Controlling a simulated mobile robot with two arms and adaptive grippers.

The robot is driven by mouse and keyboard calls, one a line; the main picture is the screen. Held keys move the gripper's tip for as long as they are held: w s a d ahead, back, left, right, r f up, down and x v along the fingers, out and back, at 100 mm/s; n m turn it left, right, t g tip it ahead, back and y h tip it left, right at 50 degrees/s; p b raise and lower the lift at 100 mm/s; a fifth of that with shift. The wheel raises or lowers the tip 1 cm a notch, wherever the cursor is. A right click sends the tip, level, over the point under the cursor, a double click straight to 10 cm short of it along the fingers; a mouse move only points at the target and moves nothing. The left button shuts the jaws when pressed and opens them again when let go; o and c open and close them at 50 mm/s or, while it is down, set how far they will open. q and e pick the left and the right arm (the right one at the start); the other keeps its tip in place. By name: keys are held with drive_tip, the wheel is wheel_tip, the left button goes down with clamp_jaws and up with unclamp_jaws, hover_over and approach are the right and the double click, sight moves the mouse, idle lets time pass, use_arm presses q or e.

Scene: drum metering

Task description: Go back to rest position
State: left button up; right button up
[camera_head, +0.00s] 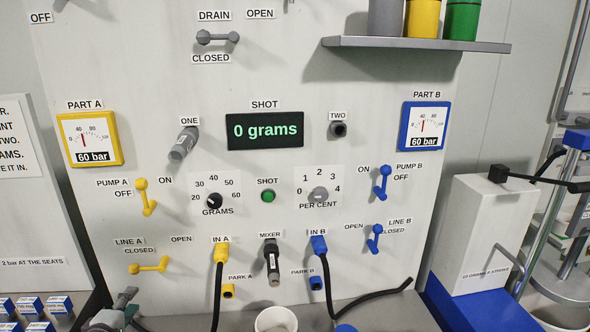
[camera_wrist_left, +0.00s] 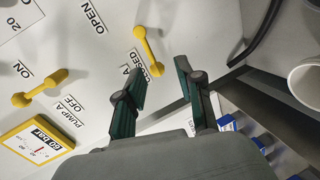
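My left gripper (camera_head: 127,302) shows at the bottom left of the head view, low in front of the panel. In the left wrist view its two dark green fingers (camera_wrist_left: 160,72) stand apart with nothing between them. The nearest control is the yellow LINE A lever (camera_head: 148,266), which lies sideways just above the gripper in the head view. It also shows in the left wrist view (camera_wrist_left: 148,50), beyond the fingertips and apart from them. The yellow PUMP A lever (camera_head: 146,197) is higher up, also in the left wrist view (camera_wrist_left: 40,87). My right gripper is not in view.
The panel's display (camera_head: 265,131) reads 0 grams. Yellow (camera_head: 221,254) and blue (camera_head: 319,245) connectors with black hoses sit at IN A and IN B. A white cup (camera_head: 276,320) stands below the mixer (camera_head: 271,258). Small blue-and-white boxes (camera_head: 30,306) are at bottom left.

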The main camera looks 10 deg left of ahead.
use_arm(q)
drive_tip(key=s+d+f+m+g+h, duration=0.25)
drive_tip(key=s+d+f+m, duration=0.25)
drive_tip(key=d+m, duration=0.3)
drive_tip(key=s+d+f+m+g, duration=0.35)
drive_tip(key=s+d+m, duration=0.35)
drive_tip(key=s, duration=0.5)
drive_tip(key=s+d+f+m+g, duration=0.3)
drive_tip(key=s+d+m+g, duration=0.4)
drive_tip(key=s, duration=0.6)
wheel_tip(320, 180, down, 26)
drive_tip(key=d+n+b, duration=0.1)
drive_tip(key=b, duration=0.1)
drive_tip(key=s+a+f+b, duration=0.1)
drive_tip(key=s+a+f, duration=0.1)
drive_tip(key=s+f, duration=1.5)
wheel_tip(320, 180, down, 2)
drive_tip(key=shift+s+a+f+g, duration=0.2)
drive_tip(key=shift+s+a+g, duration=0.15)
drive_tip(key=shift+s+g, duration=0.05)
